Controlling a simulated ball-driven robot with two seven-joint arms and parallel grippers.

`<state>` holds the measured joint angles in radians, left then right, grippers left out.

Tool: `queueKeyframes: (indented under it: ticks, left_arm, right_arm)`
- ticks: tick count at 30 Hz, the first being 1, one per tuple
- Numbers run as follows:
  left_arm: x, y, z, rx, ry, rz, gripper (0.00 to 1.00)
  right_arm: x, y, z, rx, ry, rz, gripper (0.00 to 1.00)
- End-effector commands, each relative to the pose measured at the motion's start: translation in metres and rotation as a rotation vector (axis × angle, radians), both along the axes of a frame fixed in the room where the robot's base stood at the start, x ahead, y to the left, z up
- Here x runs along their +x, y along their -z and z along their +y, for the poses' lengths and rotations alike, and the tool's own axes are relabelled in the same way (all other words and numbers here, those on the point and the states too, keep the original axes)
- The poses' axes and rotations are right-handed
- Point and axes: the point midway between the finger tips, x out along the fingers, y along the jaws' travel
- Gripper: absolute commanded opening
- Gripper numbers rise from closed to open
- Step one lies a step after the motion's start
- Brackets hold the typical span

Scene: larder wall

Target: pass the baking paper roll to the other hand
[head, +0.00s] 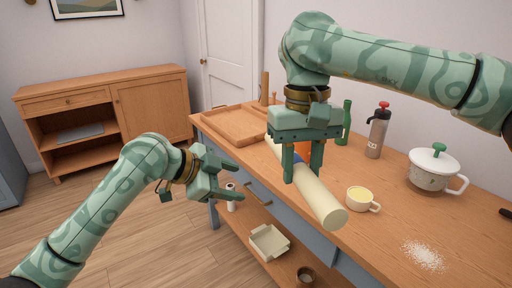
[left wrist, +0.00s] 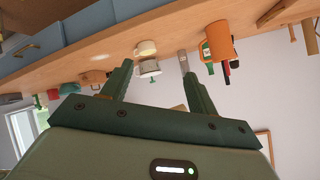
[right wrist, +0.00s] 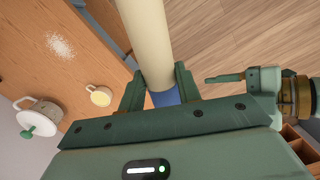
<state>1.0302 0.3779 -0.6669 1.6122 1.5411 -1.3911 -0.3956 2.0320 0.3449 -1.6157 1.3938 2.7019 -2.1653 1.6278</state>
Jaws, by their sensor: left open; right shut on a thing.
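The baking paper roll (head: 320,203) is a long cream cylinder with a blue band near its middle. My right gripper (head: 303,178) is shut on it around the band, and the roll seems held above the counter's front edge. In the right wrist view the cream roll (right wrist: 148,38) runs away from between the fingers, with the blue band (right wrist: 166,97) at the jaws. My left gripper (head: 241,183) is open and empty, left of the roll and apart from it. It also shows at the right of the right wrist view (right wrist: 222,79). The roll is not seen in the left wrist view.
The wooden counter (head: 380,235) bears a tray (head: 232,125), a yellow-filled cup (head: 361,198), a lidded pot (head: 433,170), a flask (head: 377,132), a green bottle (head: 346,122) and spilled white powder (head: 422,255). An orange mug (left wrist: 219,42) shows in the left wrist view. A low shelf holds a cream dish (head: 269,243).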

Motion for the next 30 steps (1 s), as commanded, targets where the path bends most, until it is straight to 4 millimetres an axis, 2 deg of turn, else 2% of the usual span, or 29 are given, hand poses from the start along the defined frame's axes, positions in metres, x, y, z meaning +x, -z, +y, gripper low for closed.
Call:
queueKeyframes:
  ticks: [1,3,6,10,12,15,19,23,30]
  left_arm:
    - [-0.014,-0.035,-0.008,0.038,0.090,-0.071,0.59]
    - [-0.041,-0.075,-0.017,0.108,0.230,-0.162,0.59]
    - [-0.087,-0.119,-0.023,0.232,0.432,-0.295,0.59]
    - [-0.142,-0.151,-0.021,0.409,0.661,-0.440,0.59]
    - [-0.158,-0.164,-0.034,0.439,0.768,-0.539,0.59]
    - [-0.172,-0.176,-0.047,0.466,0.867,-0.638,0.59]
    - [-0.179,-0.176,-0.057,0.479,0.920,-0.687,0.59]
    - [-0.176,-0.162,-0.070,0.476,0.925,-0.688,0.59]
    - [-0.166,-0.126,-0.104,0.473,0.922,-0.686,0.59]
  right_arm:
    - [0.000,0.000,0.000,0.000,0.000,-0.001,0.07]
    - [0.000,0.000,0.000,0.000,0.000,-0.001,0.07]
    - [0.000,0.000,0.000,0.000,0.000,-0.001,0.07]
    - [0.000,0.000,0.000,0.000,0.000,-0.001,0.07]
    - [0.000,0.000,0.000,0.000,0.000,-0.001,0.07]
    - [0.000,0.000,0.000,0.000,0.000,-0.001,0.07]
    - [0.000,0.000,0.000,0.000,0.000,0.000,0.07]
    - [0.000,0.000,0.000,0.000,0.000,0.000,0.07]
    - [0.000,0.000,0.000,0.000,0.000,0.000,0.07]
